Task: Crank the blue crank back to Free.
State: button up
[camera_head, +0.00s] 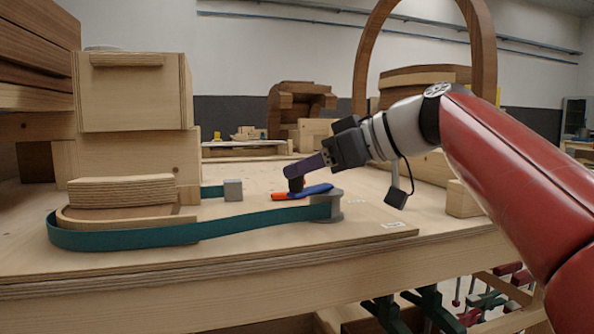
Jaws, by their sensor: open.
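The blue crank (318,190) is a short blue bar lying nearly level above the grey drum (331,208). An orange piece (283,196) lies at its left end, and a bit of orange shows behind my fingertips. My gripper (296,186) reaches down from the upper right, with its fingertips at or just above the crank's left part. The fingers overlap in this view, so the gap between them and any contact with the crank are hidden. A teal band (150,237) runs from the drum around a curved wooden form (130,216). No readable Free mark shows.
A grey block (233,190) stands at the band's far end. Stacked wooden blocks (134,92) rise at the left. A small white label (394,225) lies on the board's right. A wooden arch (484,50) stands behind my arm. Clamps hang below the bench.

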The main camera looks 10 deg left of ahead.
jog(key=shift+x, duration=1.45)
grip_shut()
